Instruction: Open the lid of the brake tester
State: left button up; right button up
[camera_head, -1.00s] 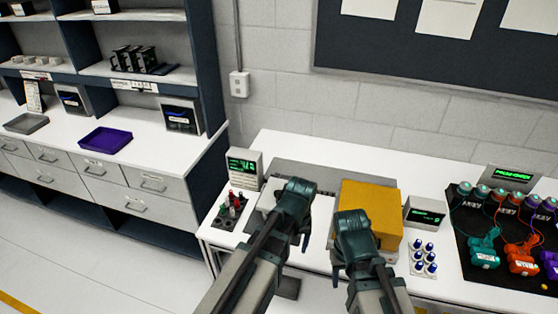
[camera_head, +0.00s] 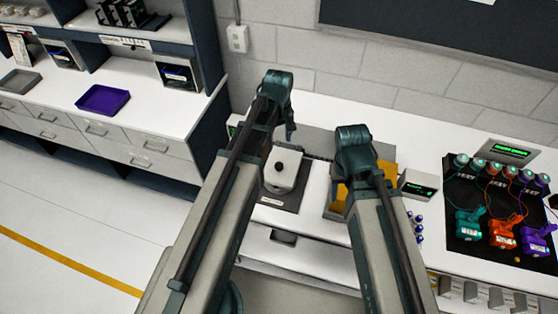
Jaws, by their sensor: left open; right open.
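A yellow box-like part (camera_head: 389,174) on a grey base stands on the white bench, mostly hidden behind my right arm. To its left, a light grey unit (camera_head: 282,178) with a black round knob on top sits on a dark plate. I cannot tell for sure which of them is the brake tester, and no lid is seen raised. My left gripper (camera_head: 290,131) is open and empty, above and behind the grey unit in the picture. My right gripper (camera_head: 342,172) is open and appears in front of the yellow part; contact cannot be told.
A small display box (camera_head: 417,184) and blue-topped pegs (camera_head: 414,228) are right of the yellow part. Further right, a black mat (camera_head: 473,190) holds teal, orange and purple devices. A shelf unit with a purple tray (camera_head: 103,99) stands left. The floor between is clear.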

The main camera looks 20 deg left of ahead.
aim_at(279, 165)
pick_arm(q)
notch_tip(279, 165, down, 14)
jog(key=b, duration=1.3)
jog(key=shift+r, duration=0.2)
jog(key=shift+r, duration=0.1)
grip_shut()
dwell(0.5)
